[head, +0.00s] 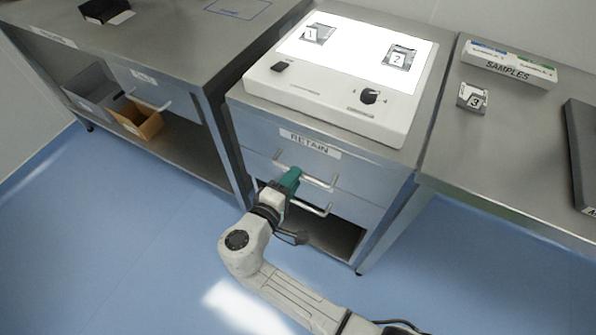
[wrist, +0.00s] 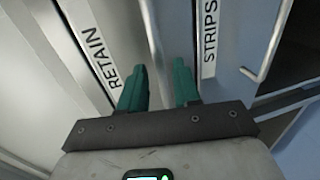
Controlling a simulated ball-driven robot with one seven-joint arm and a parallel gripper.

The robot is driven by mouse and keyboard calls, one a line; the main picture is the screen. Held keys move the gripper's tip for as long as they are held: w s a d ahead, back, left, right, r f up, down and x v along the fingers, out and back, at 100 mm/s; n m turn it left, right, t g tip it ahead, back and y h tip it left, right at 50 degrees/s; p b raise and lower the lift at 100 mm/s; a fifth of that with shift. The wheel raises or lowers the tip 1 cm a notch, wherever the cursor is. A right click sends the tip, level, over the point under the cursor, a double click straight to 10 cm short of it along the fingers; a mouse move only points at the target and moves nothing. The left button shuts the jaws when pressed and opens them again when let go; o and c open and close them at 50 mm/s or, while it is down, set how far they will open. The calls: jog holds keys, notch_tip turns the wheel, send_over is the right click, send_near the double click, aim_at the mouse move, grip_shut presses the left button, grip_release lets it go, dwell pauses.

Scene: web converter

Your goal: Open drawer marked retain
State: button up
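The drawer marked RETAIN (head: 262,142) is the upper drawer under the white light box, and its front looks flush with the cabinet. Its bar handle (head: 320,182) runs across the front below the label. In the wrist view the RETAIN label (wrist: 100,57) is at left and the handle (wrist: 153,35) runs down between my fingers. My gripper (head: 293,174) is at the left part of this handle. It also shows in the wrist view (wrist: 160,78), with its green fingers apart on either side of the bar. Whether they touch it is unclear.
A lower drawer marked STRIPS (wrist: 208,45) has its own handle (wrist: 272,45) close below my gripper. The light box (head: 335,108) stands on top of the cabinet. Benches flank it left (head: 180,60) and right (head: 520,150). The blue floor in front is clear.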

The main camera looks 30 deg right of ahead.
jog(key=shift+x, duration=1.6)
grip_shut()
